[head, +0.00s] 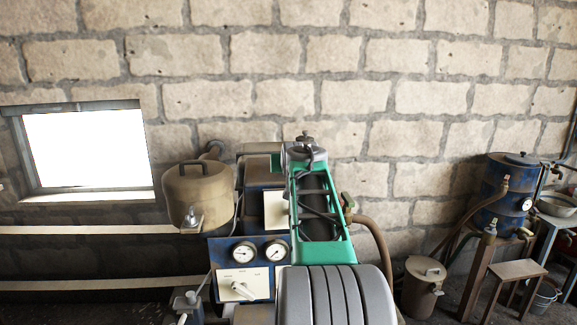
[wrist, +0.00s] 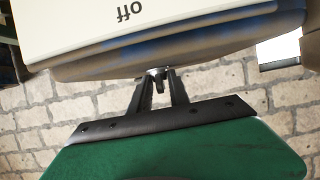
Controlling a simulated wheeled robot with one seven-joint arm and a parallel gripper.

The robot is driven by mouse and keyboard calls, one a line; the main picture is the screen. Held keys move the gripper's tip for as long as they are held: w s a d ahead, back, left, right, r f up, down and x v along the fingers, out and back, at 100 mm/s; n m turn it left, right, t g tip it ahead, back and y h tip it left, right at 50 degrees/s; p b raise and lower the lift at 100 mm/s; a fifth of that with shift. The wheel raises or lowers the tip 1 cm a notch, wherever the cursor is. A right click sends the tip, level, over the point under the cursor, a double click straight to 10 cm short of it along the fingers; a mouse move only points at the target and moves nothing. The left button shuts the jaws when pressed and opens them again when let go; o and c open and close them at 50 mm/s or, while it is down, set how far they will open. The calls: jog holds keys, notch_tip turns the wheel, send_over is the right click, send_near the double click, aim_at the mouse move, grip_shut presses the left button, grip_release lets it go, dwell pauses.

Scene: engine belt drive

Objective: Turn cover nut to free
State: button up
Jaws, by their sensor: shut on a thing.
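In the head view I cannot make out the gripper or the nut; my green and grey arm fills the middle.
A white plate marked OFF (wrist: 130,25) lies close beyond the fingers. In the head view, a blue panel with two gauges (head: 260,251) and a switch plate (head: 243,284) stands left of my arm. A tan tank (head: 194,195) is behind it. A blue drum (head: 512,200) and stool (head: 515,270) stand right.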

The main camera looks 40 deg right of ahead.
jog(key=shift+d, duration=0.1)
grip_shut()
jog(key=shift+s+d+n+t+y+p, duration=0.15)
jog(key=shift+n+t+y+p, duration=0.1)
jog(key=shift+n+y, duration=0.25)
jog(key=shift+s+d+n+t+y+p, duration=0.1)
jog(key=shift+n+t+y+p, duration=0.15)
jog(key=shift+n+y, duration=0.2)
jog(key=n+y+p, duration=0.2)
jog(key=p, duration=0.1)
jog(key=n+t+y+p, duration=0.1)
jog(key=y+p, duration=0.1)
jog(key=shift+d+r, duration=0.3)
jog(key=shift+r, duration=0.05)
jog(key=shift+f+n+y+p, duration=0.3)
jog(key=shift+n+y+p, duration=0.75)
jog(key=shift+n+p, duration=0.1)
jog(key=shift+d+f+n+y, duration=0.1)
jog(key=shift+n+y, duration=0.5)
jog(key=shift+y, duration=0.1)
jog(key=shift+n+y, duration=0.3)
jog(key=shift+y, duration=0.1)
jog(key=o, duration=0.9)
grip_release()
jog(key=shift+w, duration=0.1)
